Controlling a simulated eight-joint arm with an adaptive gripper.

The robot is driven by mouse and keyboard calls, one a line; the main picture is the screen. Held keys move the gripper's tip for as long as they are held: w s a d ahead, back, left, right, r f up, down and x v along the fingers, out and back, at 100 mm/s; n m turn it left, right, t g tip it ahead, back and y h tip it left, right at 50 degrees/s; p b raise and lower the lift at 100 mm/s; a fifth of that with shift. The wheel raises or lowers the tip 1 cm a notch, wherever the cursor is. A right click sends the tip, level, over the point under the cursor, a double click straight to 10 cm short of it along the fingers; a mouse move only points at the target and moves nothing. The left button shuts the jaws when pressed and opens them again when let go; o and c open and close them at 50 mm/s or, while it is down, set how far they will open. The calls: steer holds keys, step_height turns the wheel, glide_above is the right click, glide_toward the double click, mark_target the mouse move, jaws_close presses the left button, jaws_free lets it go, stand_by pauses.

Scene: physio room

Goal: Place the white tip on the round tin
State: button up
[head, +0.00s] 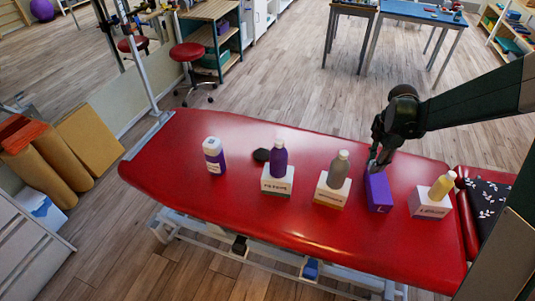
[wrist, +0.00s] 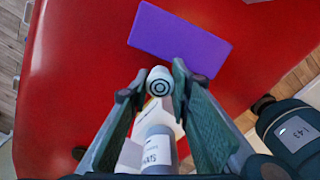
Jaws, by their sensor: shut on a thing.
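My gripper (head: 377,160) is over the red table, beside the upper end of the purple block marked L (head: 378,192). In the wrist view my gripper (wrist: 158,82) is shut on the small white tip (wrist: 160,76), whose round, ringed end faces the camera. The purple block also shows in the wrist view (wrist: 180,38), apart from the tip. A dark, flat, round thing (head: 261,155), possibly the round tin, lies on the table behind the purple bottle. I cannot tell for sure that it is the tin.
The red table (head: 190,210) holds a white-and-purple bottle (head: 214,155). Labelled boxes carry a purple bottle (head: 279,158), a grey bottle (head: 339,170) and a yellow bottle (head: 442,187). The grey bottle also shows below my fingers (wrist: 158,150). The table's left end is clear.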

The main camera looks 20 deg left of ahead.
steer(key=w+a+n+p, duration=0.2)
steer(key=a+n, duration=0.4)
steer(key=a, duration=4)
steer(key=shift+w+a+r+n, duration=0.15)
steer(key=shift+w+a+n, duration=0.2)
steer(key=shift+a+n, duration=0.05)
glide_above(262, 154)
steer(key=shift+f+b, duration=0.35)
steer(key=shift+f, duration=2.75)
steer(key=shift+w+f, duration=0.1)
steer(key=shift+f+b, duration=0.35)
steer(key=shift+f, duration=1.45)
steer(key=shift+f, duration=0.1)
